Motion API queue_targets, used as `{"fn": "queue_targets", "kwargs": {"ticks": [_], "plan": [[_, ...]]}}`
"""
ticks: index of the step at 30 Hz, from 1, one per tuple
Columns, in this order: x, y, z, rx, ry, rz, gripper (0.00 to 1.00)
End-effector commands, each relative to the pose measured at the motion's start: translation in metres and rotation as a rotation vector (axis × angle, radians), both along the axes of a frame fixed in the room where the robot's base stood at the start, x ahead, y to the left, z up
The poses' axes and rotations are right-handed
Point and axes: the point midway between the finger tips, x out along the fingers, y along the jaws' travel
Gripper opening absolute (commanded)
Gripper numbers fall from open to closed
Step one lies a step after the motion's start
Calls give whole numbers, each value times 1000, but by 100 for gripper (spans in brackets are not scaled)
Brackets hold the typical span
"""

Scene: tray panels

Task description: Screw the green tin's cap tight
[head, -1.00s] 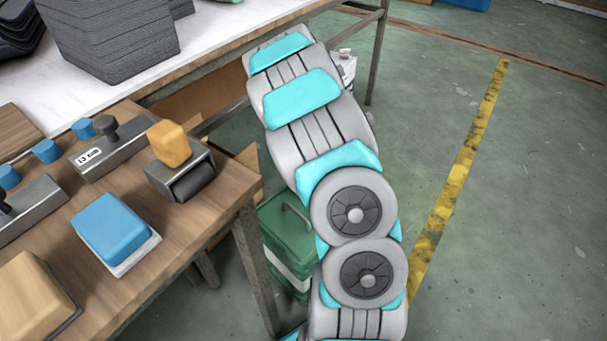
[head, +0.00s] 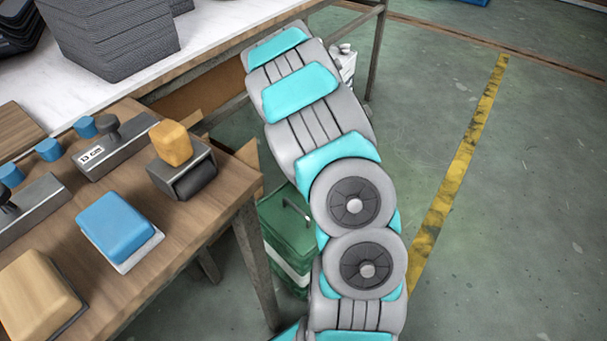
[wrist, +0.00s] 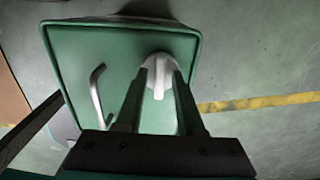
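The green tin (head: 284,232) stands on the floor beside the wooden table, partly hidden behind my arm in the head view. In the wrist view I see its green top (wrist: 85,55) from above, with a curved metal handle (wrist: 97,95) left of centre. The pale round cap (wrist: 159,90), with a raised narrow ridge, is near the far right corner of that top. My gripper (wrist: 162,72) is open, with one finger on each side of the ridge. The fingers overlap the cap's edges in the picture; I cannot tell whether they touch it. The head view hides my gripper.
The wooden table (head: 185,225) holds a blue block (head: 115,225), an orange-topped tool (head: 172,145) and other pieces. A white table (head: 215,40) with dark stacked trays stands behind. A white container (head: 346,62) is partly behind my arm. The floor to the right is clear, with a yellow line (head: 455,180).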

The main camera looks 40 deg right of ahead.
Motion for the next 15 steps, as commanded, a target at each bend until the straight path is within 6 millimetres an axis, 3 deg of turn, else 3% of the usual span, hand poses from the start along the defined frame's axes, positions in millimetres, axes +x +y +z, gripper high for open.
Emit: {"fn": "queue_targets", "kwargs": {"ticks": [15], "plan": [[0,0,10,-1,0,1,46]]}}
